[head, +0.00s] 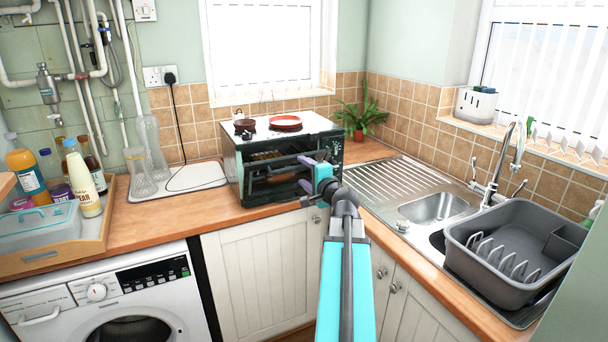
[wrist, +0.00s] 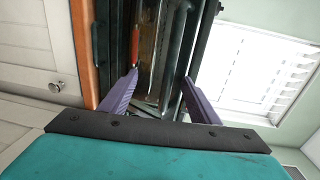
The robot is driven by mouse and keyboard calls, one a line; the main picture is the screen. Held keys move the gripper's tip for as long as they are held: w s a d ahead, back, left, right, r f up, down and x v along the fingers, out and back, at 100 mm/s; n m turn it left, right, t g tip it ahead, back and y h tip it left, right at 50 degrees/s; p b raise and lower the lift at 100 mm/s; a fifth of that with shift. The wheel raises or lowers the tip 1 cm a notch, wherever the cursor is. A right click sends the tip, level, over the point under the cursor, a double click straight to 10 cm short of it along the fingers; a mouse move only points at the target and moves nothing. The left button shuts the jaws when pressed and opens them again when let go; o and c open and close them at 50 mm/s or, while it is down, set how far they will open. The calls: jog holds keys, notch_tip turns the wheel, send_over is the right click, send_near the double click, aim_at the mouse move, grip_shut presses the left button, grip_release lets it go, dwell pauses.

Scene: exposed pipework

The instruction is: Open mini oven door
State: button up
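The mini oven (head: 254,140) stands on the wooden worktop in the corner, with a white top and a dark front. Its front also shows turned sideways in the wrist view (wrist: 105,40). A dark bar runs across the front; I cannot tell how far the door stands open, if at all. My gripper (head: 306,173) is at the right part of the oven front, its purple fingers apart. In the wrist view the gripper (wrist: 160,82) is open, with nothing visibly clamped between its fingertips. Contact with the door or handle cannot be told. My arm hides the oven's lower right.
Red dishes (head: 286,122) rest on the oven top. A potted plant (head: 359,120) stands to its right, and glass bottles (head: 150,150) to its left. The sink (head: 432,207) and grey dish rack (head: 510,245) are at the right. A bottle tray (head: 92,235) is at the left.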

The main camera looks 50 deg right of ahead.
jog(key=shift+d+f, duration=0.1)
jog(key=shift+s, duration=0.1)
dwell(0.3)
jog(key=b+v, duration=0.2)
jog(key=v, duration=0.1)
jog(key=b+v, duration=0.1)
jog(key=v, duration=0.1)
jog(key=shift+f, duration=0.35)
jog(key=b+v, duration=0.2)
jog(key=b, duration=0.8)
jog(key=shift+s+f, duration=0.15)
jog(key=shift+s, duration=0.05)
jog(key=shift+v, duration=1.25)
jog(key=shift+s, duration=0.1)
dwell(0.8)
